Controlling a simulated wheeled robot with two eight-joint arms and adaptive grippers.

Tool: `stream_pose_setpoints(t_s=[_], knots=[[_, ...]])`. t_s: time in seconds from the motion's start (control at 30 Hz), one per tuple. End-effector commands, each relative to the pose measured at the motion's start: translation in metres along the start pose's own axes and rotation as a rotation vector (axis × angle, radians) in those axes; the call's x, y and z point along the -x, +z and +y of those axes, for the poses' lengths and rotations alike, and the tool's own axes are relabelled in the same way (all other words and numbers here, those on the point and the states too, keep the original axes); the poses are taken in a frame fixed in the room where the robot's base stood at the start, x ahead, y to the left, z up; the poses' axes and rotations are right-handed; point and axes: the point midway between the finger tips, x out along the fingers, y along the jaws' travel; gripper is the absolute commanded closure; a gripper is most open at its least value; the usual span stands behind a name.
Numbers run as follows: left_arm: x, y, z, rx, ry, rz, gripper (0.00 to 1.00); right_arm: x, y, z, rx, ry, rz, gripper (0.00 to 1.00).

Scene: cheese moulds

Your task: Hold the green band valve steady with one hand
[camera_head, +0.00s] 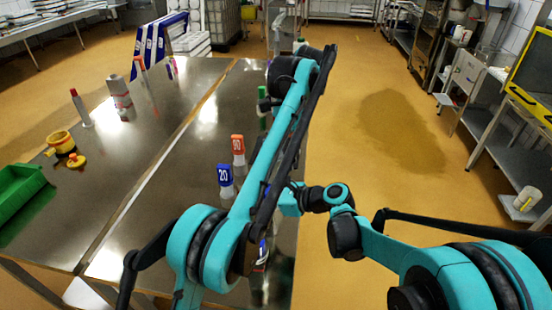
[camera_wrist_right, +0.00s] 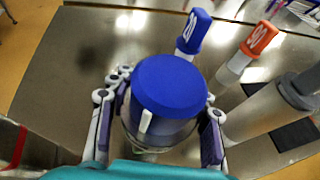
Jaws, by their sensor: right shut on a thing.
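In the head view a small green item (camera_head: 262,91) stands near the right edge of the steel table, partly hidden by my left arm. I cannot tell whether it is the green band valve. My left gripper (camera_head: 265,104) seems to be beside it, mostly hidden, with its fingers unclear. In the right wrist view my right gripper (camera_wrist_right: 158,125) is shut around a clear-sided body with a wide blue lid (camera_wrist_right: 170,82), one finger on each side. No green band shows on it. In the head view the right gripper is hidden behind my left arm.
A blue-topped "20" piece (camera_head: 225,176) and an orange-topped "90" piece (camera_head: 238,147) stand close by on the table. Open floor lies right of the table.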

Motion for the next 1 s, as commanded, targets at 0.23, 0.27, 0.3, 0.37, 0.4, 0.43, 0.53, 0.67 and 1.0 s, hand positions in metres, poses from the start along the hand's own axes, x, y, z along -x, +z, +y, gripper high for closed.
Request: stream_pose_setpoints(t_s=[0.23, 0.27, 0.3, 0.37, 0.4, 0.43, 0.53, 0.67, 1.0], knots=[[0.002, 0.000, 0.000, 0.000, 0.000, 0.000, 0.40, 0.000, 0.000, 0.000, 0.000, 0.000, 0.000, 1.00], [0.002, 0.000, 0.000, 0.000, 0.000, 0.000, 0.40, 0.000, 0.000, 0.000, 0.000, 0.000, 0.000, 1.00], [0.002, 0.000, 0.000, 0.001, 0.000, 0.000, 0.40, 0.000, 0.000, 0.000, 0.000, 0.001, 0.000, 1.00], [0.002, 0.000, 0.000, 0.001, 0.000, 0.000, 0.40, 0.000, 0.000, 0.000, 0.000, 0.001, 0.000, 1.00], [0.002, 0.000, 0.000, 0.001, 0.000, 0.000, 0.40, 0.000, 0.000, 0.000, 0.000, 0.001, 0.000, 1.00], [0.002, 0.000, 0.000, 0.001, 0.000, 0.000, 0.40, 0.000, 0.000, 0.000, 0.000, 0.001, 0.000, 1.00], [0.002, 0.000, 0.000, 0.001, 0.000, 0.000, 0.40, 0.000, 0.000, 0.000, 0.000, 0.001, 0.000, 0.34], [0.002, 0.000, 0.000, 0.001, 0.000, 0.000, 0.40, 0.000, 0.000, 0.000, 0.000, 0.000, 0.000, 0.28], [0.002, 0.000, 0.000, 0.001, 0.000, 0.000, 0.40, 0.012, 0.000, 0.000, -0.002, -0.002, 0.000, 0.28]])
